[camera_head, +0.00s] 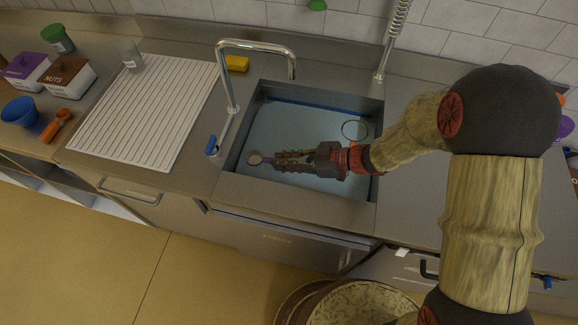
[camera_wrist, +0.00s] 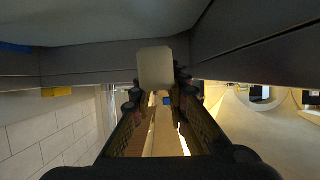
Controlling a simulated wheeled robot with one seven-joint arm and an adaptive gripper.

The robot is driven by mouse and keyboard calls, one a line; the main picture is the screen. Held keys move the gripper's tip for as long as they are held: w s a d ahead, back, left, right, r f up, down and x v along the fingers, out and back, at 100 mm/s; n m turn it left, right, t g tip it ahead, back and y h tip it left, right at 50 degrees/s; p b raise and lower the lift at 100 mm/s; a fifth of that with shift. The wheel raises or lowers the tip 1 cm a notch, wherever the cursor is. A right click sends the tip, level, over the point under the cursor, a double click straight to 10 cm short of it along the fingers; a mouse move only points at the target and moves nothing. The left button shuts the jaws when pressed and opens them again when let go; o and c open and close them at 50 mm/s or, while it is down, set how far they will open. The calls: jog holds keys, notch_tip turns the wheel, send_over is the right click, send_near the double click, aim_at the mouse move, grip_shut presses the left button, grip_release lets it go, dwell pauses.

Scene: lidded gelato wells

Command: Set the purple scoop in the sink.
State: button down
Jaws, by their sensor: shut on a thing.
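The purple scoop (camera_head: 267,159) is held at the tips of my gripper (camera_head: 279,160). Its round greyish head points left, and only a little purple shows between head and fingers. In the head view the scoop and fingers appear over the left part of the sink basin (camera_head: 310,130); how high above its floor I cannot tell. In the wrist view a pale, rounded block, seemingly part of the scoop (camera_wrist: 156,67), sits at the fingertips. The fingers hide most of the handle.
A chrome faucet (camera_head: 232,75) arches at the sink's back left, with a blue-tipped lever (camera_head: 212,147) beside the basin. A ring-shaped thing (camera_head: 355,130) shows at the basin's right. A white ribbed drainboard (camera_head: 150,110) lies left, and a yellow sponge (camera_head: 237,63) behind.

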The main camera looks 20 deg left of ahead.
notch_tip(320, 180, down, 6)
jog(key=shift+f+b, duration=0.25)
jog(key=shift+b, duration=0.95)
jog(key=shift+f, duration=0.6)
jog(key=c, duration=1.7)
grip_release()
jog(key=shift+c, duration=0.2)
jog(key=shift+r, duration=0.25)
jog(key=p+v, duration=0.1)
jog(key=v, duration=0.2)
jog(key=p+v, duration=0.1)
jog(key=v, duration=0.3)
jog(key=shift+a+r+p, duration=0.1)
jog(key=shift+r+p, duration=0.25)
jog(key=shift+r, duration=0.05)
jog(key=shift+d, duration=0.4)
